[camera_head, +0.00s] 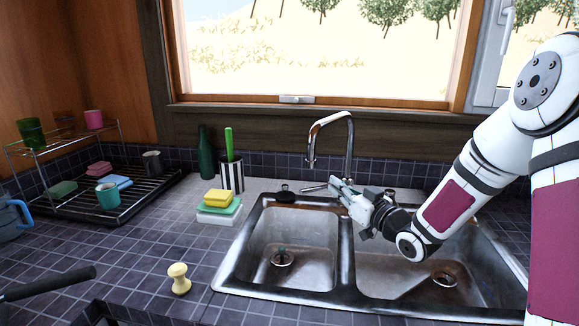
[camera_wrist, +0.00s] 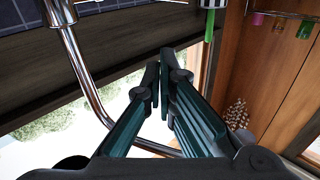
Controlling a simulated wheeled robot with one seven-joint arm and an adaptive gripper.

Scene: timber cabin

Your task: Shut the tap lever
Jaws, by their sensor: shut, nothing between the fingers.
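The chrome tap (camera_head: 351,140) stands behind the double sink, its tall spout arching to the left. A thin metal bar that looks like its lever (camera_head: 314,188) points left, low beside the tap's base. My gripper (camera_head: 335,183) is shut and empty, in front of the tap's base near the right end of that bar. I cannot tell whether they touch. The wrist view looks upside down. There the fingers (camera_wrist: 160,62) come together, and the chrome tap pipe (camera_wrist: 82,70) runs along the left. I cannot make out the lever there.
The double sink (camera_head: 347,270) lies below my arm. Left of it are a sponge stack (camera_head: 219,208), a striped holder (camera_head: 231,177), a green bottle (camera_head: 206,155) and a yellow knob-shaped object (camera_head: 179,279). A dish rack (camera_head: 110,196) stands farther left. The window (camera_head: 320,50) is behind.

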